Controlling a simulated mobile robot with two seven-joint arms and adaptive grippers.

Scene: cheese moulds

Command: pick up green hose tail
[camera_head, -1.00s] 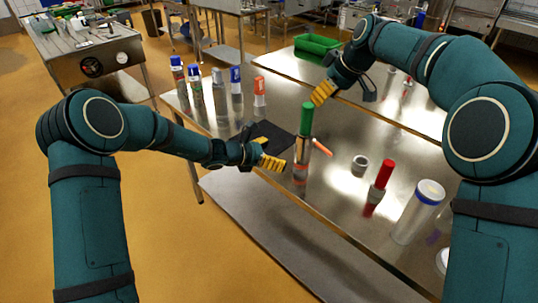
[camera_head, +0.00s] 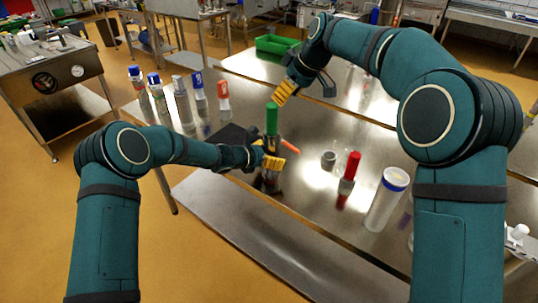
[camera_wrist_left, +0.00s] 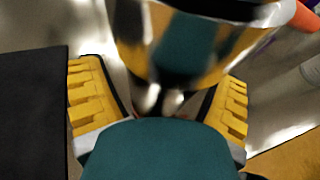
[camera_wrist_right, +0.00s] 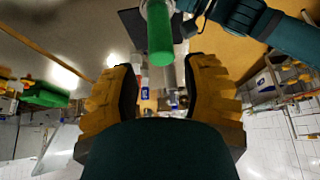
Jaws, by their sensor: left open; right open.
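The green hose tail (camera_head: 272,118) stands upright on the near metal table, with a green upper part and a shiny metal lower part. My left gripper (camera_head: 272,156) is open at the metal lower part, below the green. In the left wrist view the mirror-like metal body (camera_wrist_left: 185,45) lies between and just beyond the open fingers; contact cannot be told. My right gripper (camera_head: 282,93) is open and empty, above and behind the green top. In the right wrist view the green part (camera_wrist_right: 159,35) is ahead of the open fingers (camera_wrist_right: 160,90).
A red-topped piece (camera_head: 350,165), a grey ring (camera_head: 328,158) and a clear blue-rimmed cylinder (camera_head: 386,200) stand to the right. An orange stick (camera_head: 289,146) lies beside the green hose tail. A black mat (camera_head: 228,134) lies left. Several bottles (camera_head: 157,92) stand at the far left; a green crate (camera_head: 275,45) is behind.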

